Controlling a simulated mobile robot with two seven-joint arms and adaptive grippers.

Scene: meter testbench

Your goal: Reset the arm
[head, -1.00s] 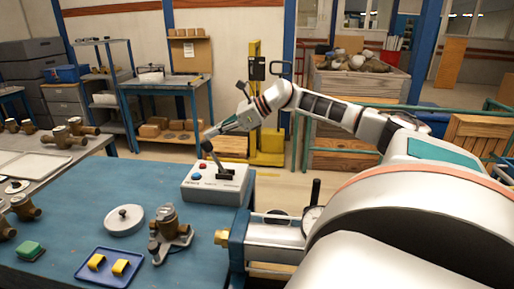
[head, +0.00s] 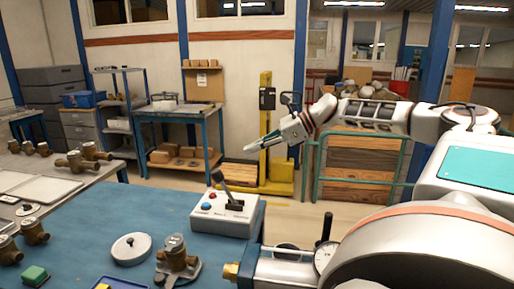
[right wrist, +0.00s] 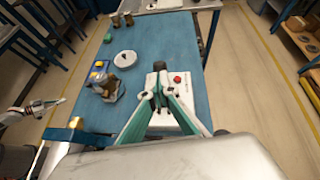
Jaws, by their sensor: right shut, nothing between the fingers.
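My right gripper (head: 266,146) is shut and empty. It hangs in the air above and to the right of the white control box (head: 222,222), apart from its black lever (head: 222,183). The lever leans up and left in the head view. The box has a red and a blue button on top. In the right wrist view the closed fingers (right wrist: 160,88) stand in front of the box, hiding part of it. A second white arm end, seemingly my left gripper (right wrist: 52,103), shows at the left edge of that view, too small to judge its jaws.
On the blue table (head: 90,225) are a round white lid (head: 131,248), a brass meter (head: 175,256), a green block (head: 35,276) and a blue tray (head: 122,284). A dial gauge (head: 325,258) stands by the front edge. A yellow stacker (head: 266,172) and wooden crate (head: 358,165) stand behind.

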